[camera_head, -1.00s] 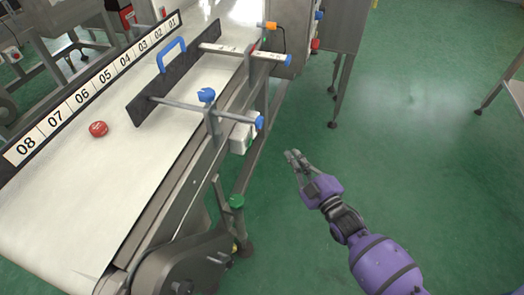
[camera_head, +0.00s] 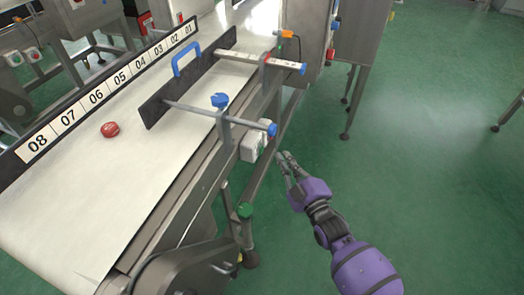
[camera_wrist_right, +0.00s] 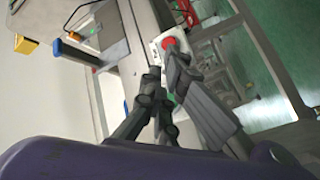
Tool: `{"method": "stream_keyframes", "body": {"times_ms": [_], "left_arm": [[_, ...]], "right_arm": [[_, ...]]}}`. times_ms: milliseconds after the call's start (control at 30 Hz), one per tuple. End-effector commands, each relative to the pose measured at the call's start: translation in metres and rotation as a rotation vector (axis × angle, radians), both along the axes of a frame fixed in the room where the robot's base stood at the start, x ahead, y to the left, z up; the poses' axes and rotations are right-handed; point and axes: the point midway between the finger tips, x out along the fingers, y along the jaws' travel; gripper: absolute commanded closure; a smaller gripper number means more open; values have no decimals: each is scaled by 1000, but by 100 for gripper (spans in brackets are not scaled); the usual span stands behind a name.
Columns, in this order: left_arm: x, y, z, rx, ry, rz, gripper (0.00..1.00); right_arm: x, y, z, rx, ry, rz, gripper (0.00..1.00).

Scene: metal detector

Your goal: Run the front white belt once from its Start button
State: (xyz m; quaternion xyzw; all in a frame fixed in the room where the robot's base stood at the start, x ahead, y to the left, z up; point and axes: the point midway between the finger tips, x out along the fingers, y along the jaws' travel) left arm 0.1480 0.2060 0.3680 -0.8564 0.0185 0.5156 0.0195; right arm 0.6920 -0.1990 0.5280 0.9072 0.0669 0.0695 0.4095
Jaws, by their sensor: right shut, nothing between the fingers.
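The front white belt (camera_head: 95,185) runs from lower left to the upper middle in the head view. A red round item (camera_head: 110,129) lies on it near label 07. A pale switch box (camera_head: 254,146) hangs on the belt's near side rail. In the right wrist view the box (camera_wrist_right: 157,48) shows a red button (camera_wrist_right: 169,44) and a bit of green (camera_wrist_right: 171,98), partly hidden by the fingers. My right gripper (camera_head: 284,156) is shut and empty, just right of the box in the head view; the wrist view shows its fingertips (camera_wrist_right: 165,68) in front of the box. My left gripper is not in view.
The green floor (camera_head: 420,190) at right is clear.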

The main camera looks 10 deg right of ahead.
Motion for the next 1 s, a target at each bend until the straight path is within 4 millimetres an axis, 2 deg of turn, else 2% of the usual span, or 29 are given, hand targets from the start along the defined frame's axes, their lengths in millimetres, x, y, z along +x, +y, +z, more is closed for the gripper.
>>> {"method": "stream_keyframes", "body": {"times_ms": [100, 300, 1000], "left_arm": [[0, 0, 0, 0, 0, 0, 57], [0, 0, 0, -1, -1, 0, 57], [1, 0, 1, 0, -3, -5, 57]], "right_arm": [[7, 10, 0, 2, 0, -1, 100], [13, 19, 0, 0, 0, -1, 100], [13, 20, 0, 0, 1, -1, 100]]}}
